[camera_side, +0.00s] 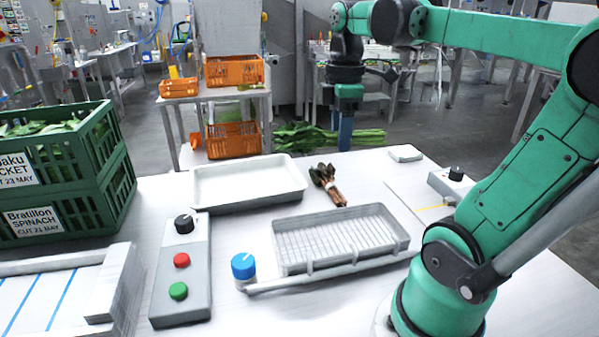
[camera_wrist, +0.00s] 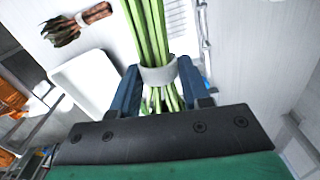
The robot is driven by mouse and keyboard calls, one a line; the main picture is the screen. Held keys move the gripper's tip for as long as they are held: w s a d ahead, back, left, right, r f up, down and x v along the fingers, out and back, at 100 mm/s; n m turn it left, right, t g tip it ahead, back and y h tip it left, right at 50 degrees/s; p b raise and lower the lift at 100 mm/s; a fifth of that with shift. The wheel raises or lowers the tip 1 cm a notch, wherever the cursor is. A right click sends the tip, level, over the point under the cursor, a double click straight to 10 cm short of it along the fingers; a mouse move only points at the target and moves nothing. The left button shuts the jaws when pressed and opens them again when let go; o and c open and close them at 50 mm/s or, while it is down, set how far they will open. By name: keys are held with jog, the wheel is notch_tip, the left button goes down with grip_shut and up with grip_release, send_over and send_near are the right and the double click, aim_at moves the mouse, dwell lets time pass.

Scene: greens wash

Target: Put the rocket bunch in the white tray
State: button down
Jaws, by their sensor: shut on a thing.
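My gripper (camera_side: 346,132) is shut on a green leafy bunch, taken as the rocket bunch (camera_side: 300,136). It holds the bunch level in the side view, above and beyond the table's back edge, with leaves to the left and stems to the right. In the wrist view the blue fingers (camera_wrist: 159,75) clasp the bunch's green stalks (camera_wrist: 148,25) at a pale band. The white tray (camera_side: 247,181) lies empty on the table, nearer the camera and left of the gripper. The tray also shows in the wrist view (camera_wrist: 88,78), left of the fingers.
A reddish-brown bunch (camera_side: 328,184) lies right of the tray. A wire-rack basin (camera_side: 340,238) with a blue knob (camera_side: 243,266) is in front. A button box (camera_side: 181,270) and stacked green crates (camera_side: 62,180) stand left. A small pale block (camera_side: 405,153) sits at the back right.

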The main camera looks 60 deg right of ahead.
aim_at(277, 126)
jog(key=w+a+m, duration=0.1)
jog(key=w+a, duration=0.1)
jog(key=w+a+f+m, duration=0.1)
jog(key=w+a, duration=0.1)
jog(key=w, duration=0.1)
jog(key=w+a+m, duration=0.1)
jog(key=w, duration=0.2)
jog(key=shift+w+a+f+m, duration=0.1)
jog(key=shift+a+f+m, duration=0.05)
jog(key=shift+a+m, duration=0.25)
jog(key=w+a+f+m, duration=0.2)
jog(key=w+a+m, duration=0.1)
jog(key=w+a, duration=0.3)
jog(key=w+d+r+n, duration=0.1)
jog(key=w+d+n, duration=0.25)
jog(key=d, duration=0.45)
jog(key=w+d+r+n, duration=0.1)
jog(key=w+d+n, duration=0.2)
jog(key=d+n, duration=0.35)
jog(key=shift+m, duration=0.9)
jog(key=f, duration=1.2)
jog(key=d+f, duration=0.1)
jog(key=f, duration=0.6)
jog(key=shift+f, duration=0.1)
jog(key=shift+c, duration=2.1)
grip_release()
jog(key=shift+f, duration=0.1)
